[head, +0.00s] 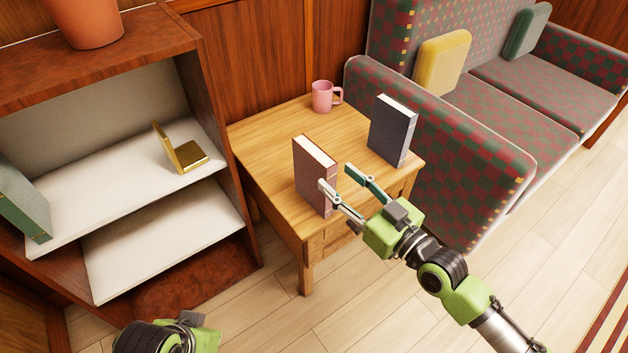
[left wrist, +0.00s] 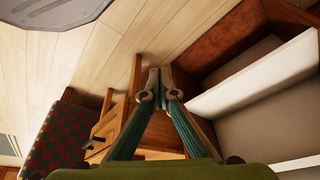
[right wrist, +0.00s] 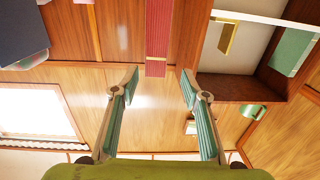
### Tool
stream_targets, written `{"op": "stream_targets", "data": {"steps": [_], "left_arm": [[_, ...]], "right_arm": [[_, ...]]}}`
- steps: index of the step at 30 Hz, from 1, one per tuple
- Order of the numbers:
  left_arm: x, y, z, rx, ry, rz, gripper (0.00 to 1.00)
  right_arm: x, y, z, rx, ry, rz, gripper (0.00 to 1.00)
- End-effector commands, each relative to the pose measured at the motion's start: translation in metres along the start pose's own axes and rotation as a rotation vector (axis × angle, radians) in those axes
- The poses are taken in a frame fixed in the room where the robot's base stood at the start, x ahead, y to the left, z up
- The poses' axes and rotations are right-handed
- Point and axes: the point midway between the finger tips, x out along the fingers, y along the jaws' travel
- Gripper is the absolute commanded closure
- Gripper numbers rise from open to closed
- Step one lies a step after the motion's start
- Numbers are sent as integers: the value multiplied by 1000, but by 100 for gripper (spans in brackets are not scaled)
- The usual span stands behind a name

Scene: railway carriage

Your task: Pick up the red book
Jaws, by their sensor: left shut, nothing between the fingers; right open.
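The red book (head: 312,178) stands upright near the front edge of the small wooden table (head: 262,150). My right gripper (head: 337,177) is open at the book's right side, with one finger overlapping the book's lower right part in the head view. In the right wrist view the book's reddish side (right wrist: 158,28) is ahead, between the lines of the open fingers (right wrist: 161,73). No grip on it shows, and I cannot tell whether a finger touches it. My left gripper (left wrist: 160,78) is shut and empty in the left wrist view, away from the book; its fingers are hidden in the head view.
A dark blue book (head: 392,130) stands on the table to the right, and a pink mug (head: 323,97) at the back. A checkered sofa (head: 450,150) borders the table's right side.

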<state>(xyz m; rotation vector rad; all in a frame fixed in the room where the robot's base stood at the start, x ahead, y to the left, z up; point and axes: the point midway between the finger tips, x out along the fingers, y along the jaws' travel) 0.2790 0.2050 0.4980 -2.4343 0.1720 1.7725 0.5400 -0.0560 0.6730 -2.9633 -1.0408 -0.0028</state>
Motion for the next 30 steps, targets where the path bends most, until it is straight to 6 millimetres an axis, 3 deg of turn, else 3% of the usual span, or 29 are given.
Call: {"op": "stream_targets", "data": {"steps": [6,14,24,30], "left_arm": [[5,1,-9,1,37,2,100],[7,3,-23,3,94,5,100],[6,9,-77,10,305,16,100],[4,10,-84,11,335,17,100]], "right_arm": [[40,1,0,2,2,2,58],[57,2,1,1,-1,1,58],[97,7,0,1,0,1,58],[103,7,-1,1,-2,1,58]]}}
